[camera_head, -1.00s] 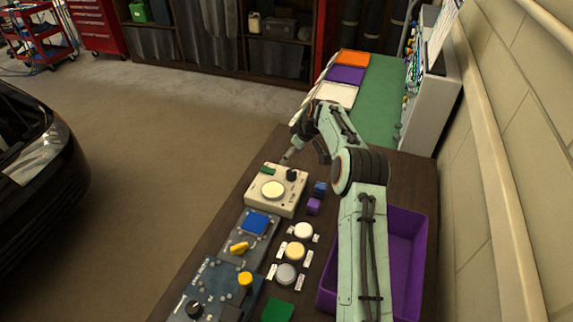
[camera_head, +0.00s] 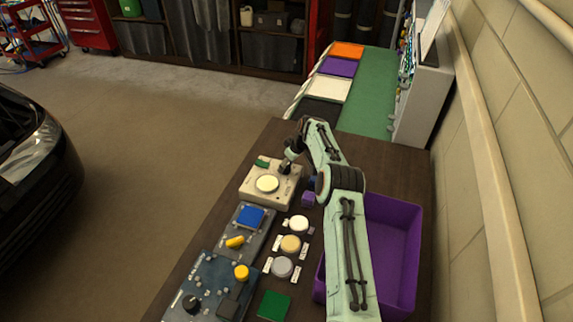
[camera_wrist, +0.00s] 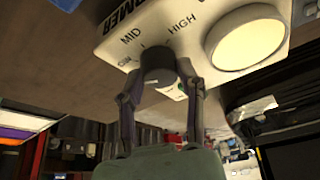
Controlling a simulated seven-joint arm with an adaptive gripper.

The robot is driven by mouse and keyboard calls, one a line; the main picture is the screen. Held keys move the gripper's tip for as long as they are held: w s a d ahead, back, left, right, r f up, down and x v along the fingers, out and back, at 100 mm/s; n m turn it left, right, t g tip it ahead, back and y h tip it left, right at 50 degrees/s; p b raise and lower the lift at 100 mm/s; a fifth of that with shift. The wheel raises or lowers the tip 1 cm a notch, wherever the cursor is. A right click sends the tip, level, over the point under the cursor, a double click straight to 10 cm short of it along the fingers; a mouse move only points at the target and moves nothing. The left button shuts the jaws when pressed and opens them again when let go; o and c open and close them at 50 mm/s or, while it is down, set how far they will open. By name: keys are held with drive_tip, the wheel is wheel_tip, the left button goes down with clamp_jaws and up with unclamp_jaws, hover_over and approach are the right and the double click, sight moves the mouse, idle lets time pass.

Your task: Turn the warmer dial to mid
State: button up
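The warmer (camera_head: 250,189) is a cream box with a round pale yellow plate, standing at the far end of the dark bench. Its dark dial (camera_wrist: 158,66) shows in the wrist view, with the words MID and HIGH printed around it and a third, partly readable label to the left. My gripper (camera_wrist: 160,74) has one finger on each side of the dial, close to it. I cannot tell whether both fingers touch it. In the head view my gripper (camera_head: 287,165) is over the dial and hides most of it. The dial's pointer setting is unclear.
A purple bin (camera_head: 392,240) stands right of my arm. A purple cube (camera_head: 308,198) lies right of the warmer. Control panels with a blue square (camera_head: 250,217) and yellow knobs, and several round buttons (camera_head: 291,244), are nearer. A green pad (camera_head: 274,306) lies in front.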

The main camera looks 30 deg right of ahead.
clamp_jaws()
drive_tip(key=shift+a, duration=0.1)
drive_tip(key=m+h, duration=0.1)
drive_tip(key=m, duration=0.2)
drive_tip(key=m+h, duration=0.1)
drive_tip(key=m, duration=0.1)
drive_tip(key=shift+a+m+t, duration=0.1)
drive_tip(key=shift+m+t, duration=0.2)
drive_tip(key=shift+m, duration=0.1)
drive_tip(key=m+h, duration=0.1)
drive_tip(key=m, duration=0.2)
drive_tip(key=m+h, duration=0.1)
drive_tip(key=m, duration=0.1)
drive_tip(key=shift+m+g+h, duration=0.3)
drive_tip(key=shift+m+g, duration=0.1)
drive_tip(key=o, duration=0.8)
unclamp_jaws()
drive_tip(key=shift+c, duration=0.2)
